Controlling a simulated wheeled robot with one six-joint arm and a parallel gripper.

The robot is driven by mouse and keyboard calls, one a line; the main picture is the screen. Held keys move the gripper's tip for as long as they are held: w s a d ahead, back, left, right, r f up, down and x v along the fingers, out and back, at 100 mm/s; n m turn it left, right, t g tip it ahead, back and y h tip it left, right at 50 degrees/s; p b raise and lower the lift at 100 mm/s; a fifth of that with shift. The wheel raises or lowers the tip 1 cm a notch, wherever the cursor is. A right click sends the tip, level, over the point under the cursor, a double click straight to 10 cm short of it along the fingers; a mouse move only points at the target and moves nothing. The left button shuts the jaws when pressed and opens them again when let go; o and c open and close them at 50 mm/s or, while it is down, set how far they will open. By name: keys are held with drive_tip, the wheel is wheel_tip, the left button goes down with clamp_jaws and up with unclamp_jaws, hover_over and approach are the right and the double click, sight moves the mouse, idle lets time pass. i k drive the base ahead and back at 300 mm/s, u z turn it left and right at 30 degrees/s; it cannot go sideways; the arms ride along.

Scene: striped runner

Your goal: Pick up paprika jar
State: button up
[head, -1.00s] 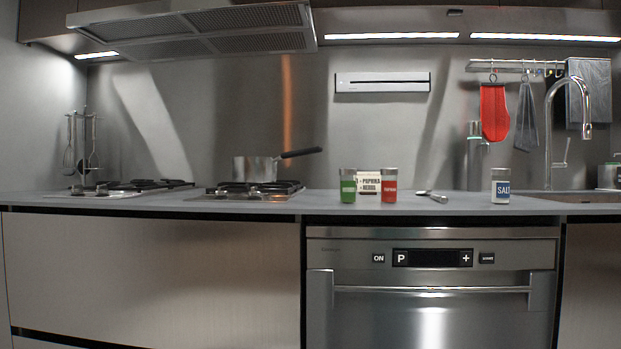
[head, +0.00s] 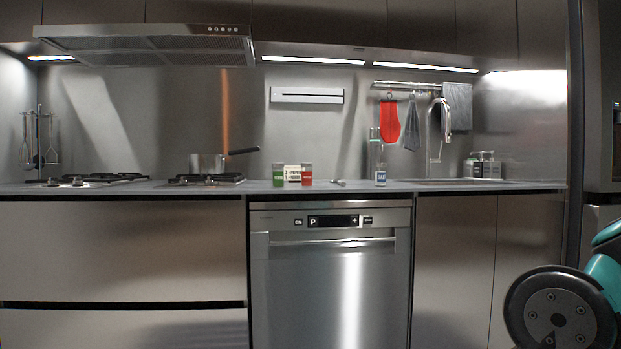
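A small jar with a red label (head: 307,175) stands upright on the counter; its colour fits paprika, but its lettering is too small to read for sure. A jar with a green label (head: 278,175) stands to its left. A white card (head: 292,173) with dark print, including what looks like the word paprika, stands between and partly behind the two jars. A salt jar with a blue label (head: 380,177) stands farther right. My gripper is out of view; only a teal and black part of my arm shows at the lower right.
The grey counter (head: 455,186) runs above a steel dishwasher (head: 330,285). A spoon (head: 338,182) lies between the red and blue jars. A pot (head: 206,164) with a black handle sits on the hob at left. The sink and tap (head: 436,135) are at right.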

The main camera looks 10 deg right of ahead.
sight(307, 168)
drive_tip(key=z, duration=0.75)
drive_tip(key=i, duration=1.85)
drive_tip(key=u, duration=0.8)
